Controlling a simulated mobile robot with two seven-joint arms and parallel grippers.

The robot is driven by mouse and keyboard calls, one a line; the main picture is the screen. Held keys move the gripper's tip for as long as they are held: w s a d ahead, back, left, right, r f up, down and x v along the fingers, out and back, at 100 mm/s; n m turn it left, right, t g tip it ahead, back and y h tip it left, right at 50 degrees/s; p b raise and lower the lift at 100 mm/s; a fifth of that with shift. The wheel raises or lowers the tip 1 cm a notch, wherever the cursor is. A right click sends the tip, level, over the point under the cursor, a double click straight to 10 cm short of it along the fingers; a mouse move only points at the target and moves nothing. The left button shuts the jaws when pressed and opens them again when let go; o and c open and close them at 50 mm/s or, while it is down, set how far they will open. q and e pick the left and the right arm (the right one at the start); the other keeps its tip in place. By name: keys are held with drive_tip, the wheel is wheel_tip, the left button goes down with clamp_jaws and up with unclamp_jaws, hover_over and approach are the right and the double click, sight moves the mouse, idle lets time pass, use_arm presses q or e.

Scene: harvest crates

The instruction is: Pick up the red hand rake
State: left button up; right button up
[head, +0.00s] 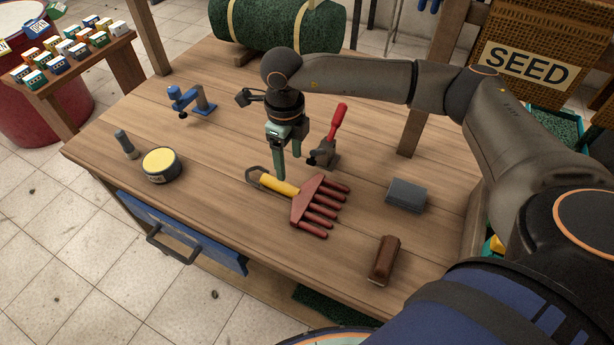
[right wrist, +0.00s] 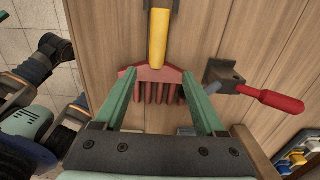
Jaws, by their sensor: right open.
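The red hand rake (head: 314,206) lies flat on the wooden workbench, its several red tines pointing right and its yellow handle (head: 279,185) pointing left, with a grey-brown end. My right gripper (head: 287,160) is open and empty above the bench, just behind the handle in the head view. In the right wrist view, the green fingers (right wrist: 158,76) are spread apart, with the rake's red head (right wrist: 150,76) seen between and beyond their tips and the yellow handle (right wrist: 158,38) running up. Neither finger visibly holds the rake. My left gripper is not in view.
A red-handled clamp (head: 337,124) stands close to the right gripper. A grey block (head: 406,195) and brown block (head: 385,259) lie to the right. A yellow-topped tin (head: 161,164), dark cylinder (head: 126,145) and blue clamp (head: 190,102) stand left. A green roll (head: 275,25) is at the back.

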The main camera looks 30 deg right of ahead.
sight(289, 187)
drive_tip(key=f, duration=0.4)
drive_tip(key=f+p, duration=0.1)
drive_tip(key=f, duration=0.4)
drive_tip(key=shift+s+a+f, duration=0.1)
drive_tip(key=shift+a+f, duration=0.1)
drive_tip(key=shift+f, duration=0.05)
clamp_jaws()
drive_tip(key=shift+r, duration=0.1)
idle(0.3)
